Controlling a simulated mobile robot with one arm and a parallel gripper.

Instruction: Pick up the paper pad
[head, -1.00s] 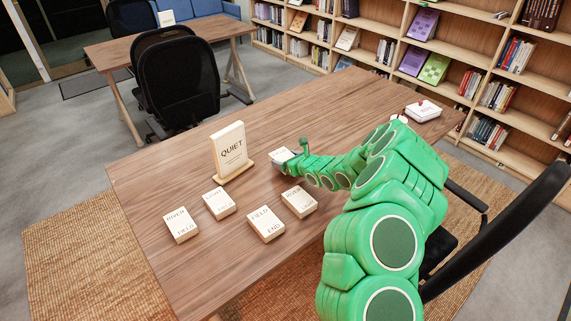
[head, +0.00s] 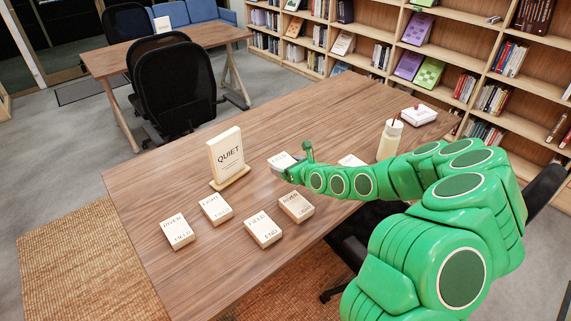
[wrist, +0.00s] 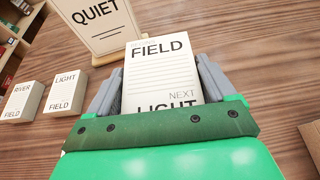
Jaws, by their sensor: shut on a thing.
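A white paper pad printed FIELD at the top and LIGHT at the bottom (wrist: 158,78) is between the two grey fingers of my gripper (wrist: 160,66) in the wrist view. The fingers press on its left and right sides, and its lower edge is hidden by the gripper. In the head view the pad (head: 279,160) shows at the tip of my gripper (head: 283,168), right of the QUIET sign. I cannot tell whether it touches the table. Similar pads lie nearer: RIVER/FIELD (head: 177,234), LIGHT/FIELD (head: 216,208), FIELD/END (head: 263,231) and one partly unreadable (head: 296,207).
The QUIET sign (head: 227,155) stands upright on the wooden table (head: 150,190). Another pale pad (head: 351,160) lies behind my arm. A pale bottle with a straw (head: 390,141) and a white box with a red top (head: 419,115) stand at the right. The table's far middle is clear.

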